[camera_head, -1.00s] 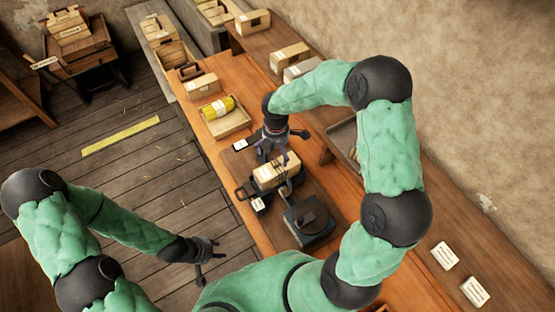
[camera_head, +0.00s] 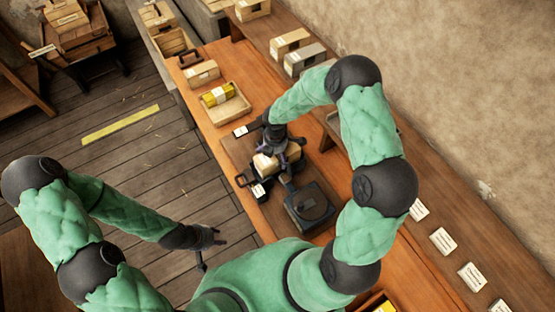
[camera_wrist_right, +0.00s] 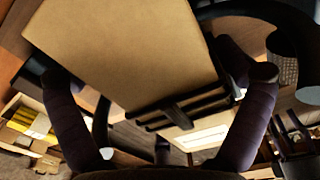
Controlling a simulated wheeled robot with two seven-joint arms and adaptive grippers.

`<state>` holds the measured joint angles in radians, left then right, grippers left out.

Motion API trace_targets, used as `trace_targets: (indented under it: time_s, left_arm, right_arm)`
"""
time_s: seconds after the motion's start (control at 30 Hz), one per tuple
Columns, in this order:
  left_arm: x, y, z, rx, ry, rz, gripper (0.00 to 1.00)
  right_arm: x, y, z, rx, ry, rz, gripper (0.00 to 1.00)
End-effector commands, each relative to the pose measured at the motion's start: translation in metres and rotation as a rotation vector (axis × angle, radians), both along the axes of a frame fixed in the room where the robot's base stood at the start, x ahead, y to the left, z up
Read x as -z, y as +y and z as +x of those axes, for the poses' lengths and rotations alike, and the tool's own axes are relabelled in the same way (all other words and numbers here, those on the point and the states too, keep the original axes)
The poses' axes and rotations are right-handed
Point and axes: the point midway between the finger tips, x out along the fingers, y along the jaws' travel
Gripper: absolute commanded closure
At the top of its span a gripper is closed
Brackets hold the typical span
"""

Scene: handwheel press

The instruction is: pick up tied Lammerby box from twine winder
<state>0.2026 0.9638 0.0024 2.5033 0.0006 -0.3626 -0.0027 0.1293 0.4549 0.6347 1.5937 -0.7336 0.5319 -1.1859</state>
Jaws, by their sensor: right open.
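The tan Lammerby box (camera_head: 264,163) sits on the dark twine winder (camera_head: 284,180) on the workbench, partly hidden under my right gripper. My right gripper (camera_head: 277,154) is right over the box. In the right wrist view the box (camera_wrist_right: 125,50) fills the upper middle, with the two fingers of my right gripper (camera_wrist_right: 160,95) spread on either side of it. I cannot tell whether they touch it. The twine on the box is not clear. My left gripper (camera_head: 212,254) is open and empty, low over the floor left of the bench.
A wooden tray (camera_head: 232,112) with a yellow-wrapped package stands behind the winder, with a tan box (camera_head: 202,74) beyond it. A dark disc-topped device (camera_head: 310,206) is close in front of the winder. More boxes (camera_head: 290,42) and white cards (camera_head: 443,241) lie on the shelf along the wall.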

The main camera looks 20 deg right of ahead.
Motion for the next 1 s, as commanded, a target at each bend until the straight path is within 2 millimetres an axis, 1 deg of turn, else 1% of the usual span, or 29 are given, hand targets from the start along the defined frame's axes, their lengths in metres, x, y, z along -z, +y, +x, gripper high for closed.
trace_targets:
  time_s: [0.17,0.2,0.23,0.33,0.37,0.77,0.87,1.0]
  left_arm:
    - [0.000,0.000,0.000,0.000,0.000,0.000,0.60]
    - [0.000,0.000,0.000,0.000,0.000,0.000,0.60]
    - [0.000,0.000,0.000,0.000,0.000,0.000,0.60]
    - [0.000,0.000,0.000,0.000,0.000,0.000,0.60]
    - [0.000,0.000,0.000,0.000,0.000,0.000,0.60]
    - [0.000,0.000,0.000,0.000,0.000,0.000,0.60]
    - [0.000,0.000,0.000,0.000,0.000,0.000,0.60]
    - [0.000,0.000,0.000,0.000,0.000,0.000,0.60]
  right_arm:
    - [0.000,0.000,0.001,0.000,-0.001,0.000,0.00]
    - [0.000,0.000,0.000,0.000,-0.001,0.000,0.06]
    - [0.000,0.000,0.000,0.000,-0.001,0.000,0.14]
    - [0.000,0.000,0.000,0.000,-0.001,0.000,0.42]
    - [0.000,0.000,0.000,-0.001,-0.001,0.000,0.47]
    - [-0.003,0.000,0.001,-0.001,-0.001,-0.001,0.48]
    - [-0.008,0.000,0.001,-0.002,-0.002,-0.002,0.48]
    - [-0.025,0.000,0.002,-0.001,-0.005,-0.001,0.48]
